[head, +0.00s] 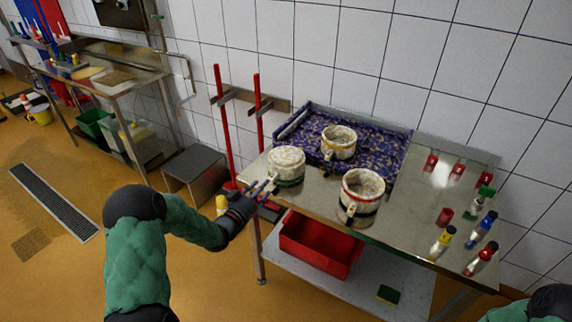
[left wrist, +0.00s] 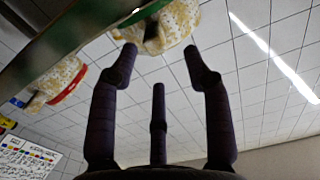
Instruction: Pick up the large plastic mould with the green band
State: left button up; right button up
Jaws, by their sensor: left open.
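The large mould with the green band (head: 286,164) is pale and mottled and stands upright at the left end of the steel table. In the left wrist view it shows at the top (left wrist: 178,25), partly cut off, with a green band around it. My left gripper (head: 264,187) is open and empty at the table's left edge, just left of this mould. In the left wrist view its spread dark fingers (left wrist: 160,62) point towards the mould, and no contact is clear. My right gripper is out of view.
A third mould (head: 338,142) stands on a blue patterned tray (head: 390,145) behind. Small coloured bottles (head: 442,240) line the table's right end. A red bin (head: 315,250) sits on the shelf below.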

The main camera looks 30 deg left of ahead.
aim_at(270, 178)
pick_arm(q)
jog(key=w, duration=0.1)
jog(key=w+b, duration=0.1)
jog(key=w, duration=0.1)
jog(key=w+d+b, duration=0.1)
jog(key=w, duration=0.1)
jog(key=shift+f, duration=0.3)
jog(key=shift+w+r, duration=0.1)
jog(key=shift+w, duration=0.2)
jog(key=shift+a, duration=0.1)
grip_shut()
